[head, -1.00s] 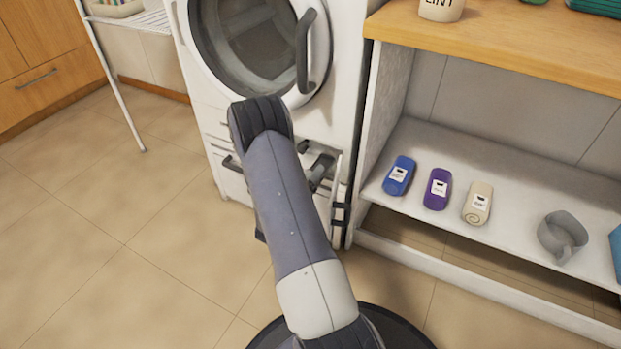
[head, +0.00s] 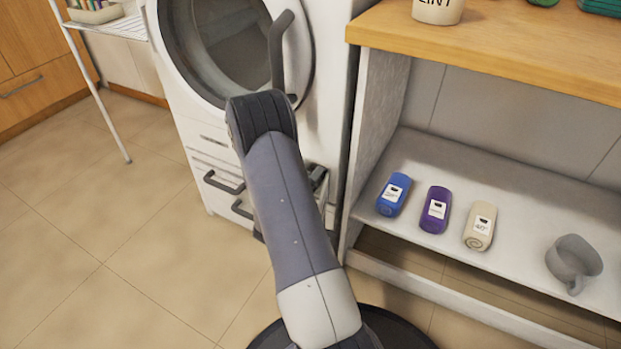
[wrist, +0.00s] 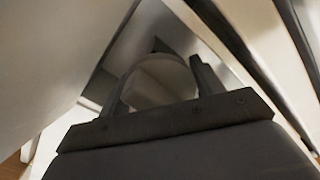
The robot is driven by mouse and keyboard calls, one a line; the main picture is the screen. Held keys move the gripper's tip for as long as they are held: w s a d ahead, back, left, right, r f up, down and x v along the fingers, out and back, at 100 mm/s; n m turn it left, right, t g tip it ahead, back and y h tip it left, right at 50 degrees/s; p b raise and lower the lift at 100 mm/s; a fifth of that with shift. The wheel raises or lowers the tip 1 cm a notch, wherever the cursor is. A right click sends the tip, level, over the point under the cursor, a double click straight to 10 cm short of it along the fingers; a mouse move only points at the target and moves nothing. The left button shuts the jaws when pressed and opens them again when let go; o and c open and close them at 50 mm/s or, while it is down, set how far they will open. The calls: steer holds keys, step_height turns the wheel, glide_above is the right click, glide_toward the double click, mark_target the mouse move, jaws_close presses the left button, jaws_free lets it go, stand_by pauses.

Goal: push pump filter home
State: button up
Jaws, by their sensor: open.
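In the wrist view a pale round piece, apparently the pump filter (wrist: 160,82), sits between and just beyond the fingers of my gripper (wrist: 158,70). The fingers stand apart, one on each side of it; I cannot tell whether they touch it. It lies in a dark, narrow recess between light panels. How far in it sits is not clear.
Two dark handles (head: 223,182) stick out low on the machine's front. To the right, a shelf unit (head: 425,160) holds a blue, a purple and a cream bottle (head: 481,226) and a grey jug (head: 573,262). Floor (head: 90,235) at the left is clear.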

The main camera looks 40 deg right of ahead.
steer(key=shift+o, duration=1)
steer(key=shift+a, duration=0.15)
steer(key=p+v, duration=0.2)
steer(key=v, duration=0.8)
steer(key=shift+s+a, duration=0.2)
steer(key=shift+a, duration=0.05)
